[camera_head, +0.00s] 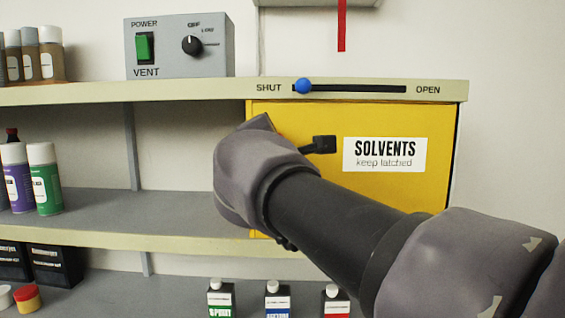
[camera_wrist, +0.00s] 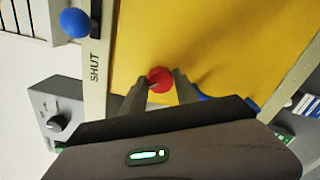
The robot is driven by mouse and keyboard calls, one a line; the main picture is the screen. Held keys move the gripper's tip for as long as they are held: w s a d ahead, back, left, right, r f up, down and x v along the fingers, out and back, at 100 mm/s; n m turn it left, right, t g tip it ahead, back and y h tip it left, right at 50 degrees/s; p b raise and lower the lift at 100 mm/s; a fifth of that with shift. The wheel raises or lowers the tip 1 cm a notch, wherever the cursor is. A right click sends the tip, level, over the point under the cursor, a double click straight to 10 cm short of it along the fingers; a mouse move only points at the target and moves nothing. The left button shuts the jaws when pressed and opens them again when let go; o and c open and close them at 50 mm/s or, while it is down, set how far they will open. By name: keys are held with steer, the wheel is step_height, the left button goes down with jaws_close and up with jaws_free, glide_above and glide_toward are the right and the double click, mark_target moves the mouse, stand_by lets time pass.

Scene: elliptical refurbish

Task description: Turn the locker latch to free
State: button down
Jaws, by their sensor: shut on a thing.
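The yellow locker (camera_head: 400,185) has a "SOLVENTS keep latched" label, and its front is closed. A red latch knob (camera_wrist: 160,76) stands on the yellow face in the wrist view. My gripper (camera_wrist: 162,84) has one finger on each side of this knob and is shut on it. The latch's pointing direction cannot be told, as the fingers cover part of it. In the head view my arm hides both the gripper and the knob. A blue slider ball (camera_head: 303,86) sits at the SHUT end of its slot above the locker; it also shows in the wrist view (camera_wrist: 75,22).
A grey VENT box (camera_head: 178,62) stands on the top shelf. Spray cans (camera_head: 44,180) stand on the middle shelf at left. Several small bottles (camera_head: 277,300) stand below the locker. A red strip (camera_head: 341,25) hangs above. The middle shelf left of the locker is mostly clear.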

steer(key=m+b, duration=0.4)
steer(key=shift+f, duration=0.15)
steer(key=shift+m+b, duration=1.1)
steer(key=shift+m, duration=0.7)
steer(key=c, duration=0.9)
jaws_free()
steer(key=shift+c, duration=0.2)
